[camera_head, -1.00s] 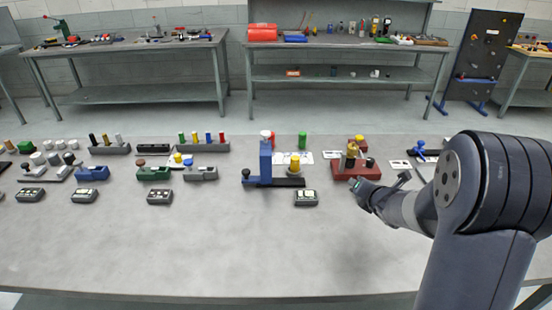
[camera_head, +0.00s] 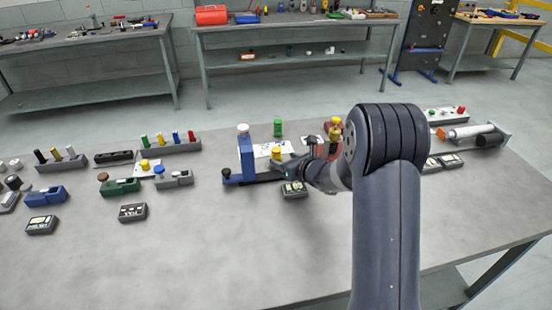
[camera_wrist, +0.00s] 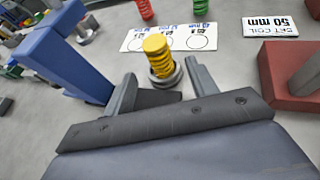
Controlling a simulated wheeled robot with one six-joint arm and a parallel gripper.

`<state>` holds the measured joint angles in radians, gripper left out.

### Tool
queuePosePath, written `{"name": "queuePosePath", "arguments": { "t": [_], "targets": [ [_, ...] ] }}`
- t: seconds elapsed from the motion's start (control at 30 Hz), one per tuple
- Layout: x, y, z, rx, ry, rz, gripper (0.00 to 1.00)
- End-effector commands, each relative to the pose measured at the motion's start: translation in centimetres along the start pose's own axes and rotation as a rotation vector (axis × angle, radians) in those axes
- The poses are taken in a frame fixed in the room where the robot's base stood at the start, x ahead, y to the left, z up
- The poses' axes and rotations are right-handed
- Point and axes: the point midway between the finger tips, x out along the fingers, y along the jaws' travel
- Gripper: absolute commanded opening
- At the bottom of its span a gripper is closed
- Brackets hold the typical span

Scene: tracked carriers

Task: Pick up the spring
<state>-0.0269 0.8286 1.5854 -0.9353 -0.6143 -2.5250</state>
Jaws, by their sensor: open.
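A yellow spring (camera_wrist: 157,55) stands upright in a grey ring-shaped seat (camera_wrist: 165,76) in the wrist view. It also shows in the head view (camera_head: 276,153), close to the blue upright stand (camera_head: 245,157). My gripper (camera_wrist: 161,70) is open, with one finger on either side of the spring's lower part and seat; I cannot tell whether either finger touches. In the head view my gripper (camera_head: 285,168) is small and partly hidden by my arm. A green spring (camera_wrist: 195,8) and a red spring (camera_wrist: 145,9) stand farther back in the wrist view.
The blue stand (camera_wrist: 62,52) rises close on the left of my gripper. A dark red block (camera_wrist: 290,80) is on the right. A white card with circles (camera_wrist: 195,38) lies behind the spring. The table's front (camera_head: 240,255) is clear.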

Motion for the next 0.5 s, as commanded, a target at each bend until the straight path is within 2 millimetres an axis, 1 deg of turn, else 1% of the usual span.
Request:
{"name": "queuePosePath", "arguments": {
  "t": [0.17,0.4,0.5],
  "targets": [
    [1.2,0.1,0.0,0.002,0.001,0.002,0.55],
    [4.0,0.1,-0.1,0.001,0.001,0.001,0.55],
    [4.8,0.1,-0.2,0.001,0.001,0.001,0.55]
  ]
}}
